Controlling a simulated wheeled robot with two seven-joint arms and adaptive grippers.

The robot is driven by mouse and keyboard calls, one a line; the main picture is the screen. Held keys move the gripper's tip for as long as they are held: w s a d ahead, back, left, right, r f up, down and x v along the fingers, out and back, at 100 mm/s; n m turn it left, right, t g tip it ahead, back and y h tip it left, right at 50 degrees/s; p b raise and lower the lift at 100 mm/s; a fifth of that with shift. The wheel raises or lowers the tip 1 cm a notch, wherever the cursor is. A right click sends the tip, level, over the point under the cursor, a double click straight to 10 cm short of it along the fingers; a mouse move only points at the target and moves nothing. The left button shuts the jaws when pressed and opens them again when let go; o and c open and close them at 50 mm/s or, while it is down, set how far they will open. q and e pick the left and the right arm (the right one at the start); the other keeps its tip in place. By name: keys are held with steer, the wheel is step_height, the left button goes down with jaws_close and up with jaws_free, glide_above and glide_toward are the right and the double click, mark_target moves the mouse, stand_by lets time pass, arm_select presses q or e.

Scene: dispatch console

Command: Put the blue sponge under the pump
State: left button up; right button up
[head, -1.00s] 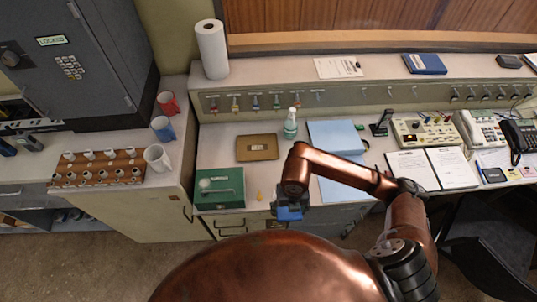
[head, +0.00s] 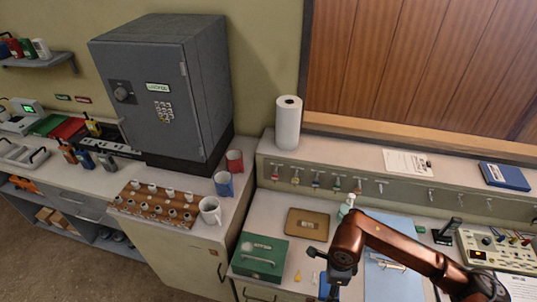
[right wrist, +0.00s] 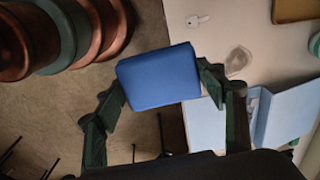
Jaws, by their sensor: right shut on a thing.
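The blue sponge (right wrist: 158,77) is held between the two fingers of my right gripper (right wrist: 163,100) in the right wrist view. In the head view my right gripper (head: 338,278) is at the bottom, near the front edge of the counter, with a bit of the blue sponge (head: 326,290) showing below it. The pump bottle (head: 345,209), green with a white top, stands on the counter beyond the gripper, partly hidden by my right arm. My left gripper is not in view.
A green box (head: 259,258) and a brown tray (head: 307,223) lie left of the bottle. A light blue folder (head: 400,225) lies to its right, partly behind my arm. Mugs and a rack (head: 155,205) stand on the left cabinet. A key (right wrist: 197,20) lies on the counter.

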steer(key=n, duration=0.2)
steer(key=w+r+n, duration=0.1)
steer(key=n, duration=0.1)
steer(key=shift+d+r, duration=0.15)
steer(key=shift+r, duration=0.05)
steer(key=n, duration=0.2)
steer(key=w+r+n, duration=0.1)
steer(key=n, duration=0.3)
steer(key=shift+w+d+r, duration=0.2)
steer(key=shift+w+r, duration=0.05)
steer(key=shift+r, duration=0.15)
steer(key=n, duration=0.2)
steer(key=w+r+n, duration=0.1)
steer(key=r+n, duration=0.1)
steer(key=n, duration=0.1)
steer(key=shift+w+d+n, duration=0.15)
steer(key=shift+d+n, duration=0.1)
steer(key=shift+n, duration=0.05)
steer(key=n, duration=0.1)
steer(key=r+n, duration=0.1)
steer(key=n, duration=0.1)
steer(key=w+n, duration=0.1)
steer(key=shift+d+r+n, duration=0.1)
steer(key=shift+r+n, duration=0.2)
steer(key=shift+r, duration=0.1)
